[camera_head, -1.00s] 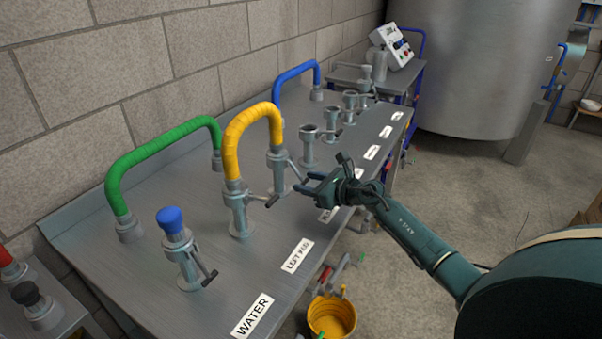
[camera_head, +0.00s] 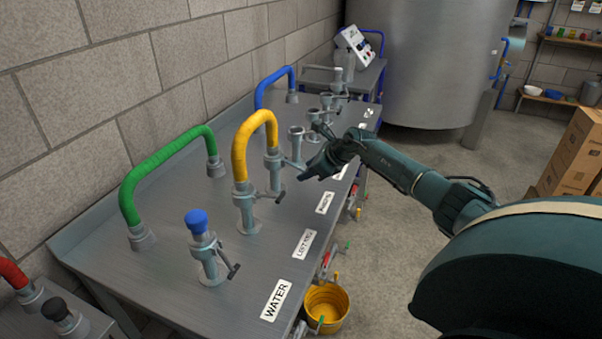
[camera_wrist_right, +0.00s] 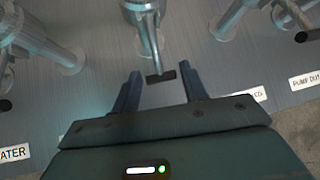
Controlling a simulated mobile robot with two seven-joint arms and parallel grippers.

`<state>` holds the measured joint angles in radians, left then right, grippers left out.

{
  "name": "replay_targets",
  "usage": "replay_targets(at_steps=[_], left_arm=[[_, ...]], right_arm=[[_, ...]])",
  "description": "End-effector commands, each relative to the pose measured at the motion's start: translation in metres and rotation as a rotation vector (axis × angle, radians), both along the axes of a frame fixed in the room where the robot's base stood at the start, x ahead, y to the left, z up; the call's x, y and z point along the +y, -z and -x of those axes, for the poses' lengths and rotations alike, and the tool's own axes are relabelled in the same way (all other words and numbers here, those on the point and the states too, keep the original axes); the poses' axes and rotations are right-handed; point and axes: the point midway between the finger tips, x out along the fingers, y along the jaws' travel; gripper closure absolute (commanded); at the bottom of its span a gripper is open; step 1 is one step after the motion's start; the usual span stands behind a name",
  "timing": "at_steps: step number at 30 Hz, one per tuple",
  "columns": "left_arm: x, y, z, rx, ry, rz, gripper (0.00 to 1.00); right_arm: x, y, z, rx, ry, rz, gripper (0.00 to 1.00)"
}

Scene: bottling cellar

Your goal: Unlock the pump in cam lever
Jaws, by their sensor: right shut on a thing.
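The pump in port (camera_head: 273,172) is the grey post under the right end of the yellow hose (camera_head: 240,148). Its cam lever (camera_head: 292,164) sticks out toward the right. My right gripper (camera_head: 307,172) is at the lever's outer end, above the table. In the right wrist view, the lever's dark handle (camera_wrist_right: 161,76) lies between the two fingers, and my right gripper (camera_wrist_right: 160,90) is shut on it. The contact is hard to see there. The lever still points outward from its post. My left gripper is out of view.
The left keg port (camera_head: 246,208), with its own lever, stands close by under the hose's other end. A blue-capped water port (camera_head: 203,250) and a green hose (camera_head: 140,175) are nearer. A yellow bucket (camera_head: 326,305) stands on the floor beside the steel table (camera_head: 170,300).

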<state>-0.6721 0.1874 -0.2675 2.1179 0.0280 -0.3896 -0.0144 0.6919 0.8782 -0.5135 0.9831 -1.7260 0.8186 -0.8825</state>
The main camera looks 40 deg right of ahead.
Motion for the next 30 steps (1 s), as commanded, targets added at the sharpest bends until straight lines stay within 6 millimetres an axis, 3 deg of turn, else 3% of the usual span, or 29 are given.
replay_targets(at_steps=[1, 9, 21, 30], left_arm=[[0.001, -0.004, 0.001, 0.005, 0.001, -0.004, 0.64], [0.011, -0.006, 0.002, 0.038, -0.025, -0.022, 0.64], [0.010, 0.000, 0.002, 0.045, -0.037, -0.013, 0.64], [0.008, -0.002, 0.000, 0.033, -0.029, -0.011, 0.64]], right_arm=[[-0.005, -0.009, -0.001, 0.024, 0.004, 0.019, 0.97], [-0.007, -0.029, -0.004, 0.229, 0.002, 0.141, 0.97], [-0.006, -0.044, -0.007, 0.459, 0.006, 0.275, 0.97], [-0.005, -0.050, -0.008, 0.526, 0.006, 0.314, 0.97]])
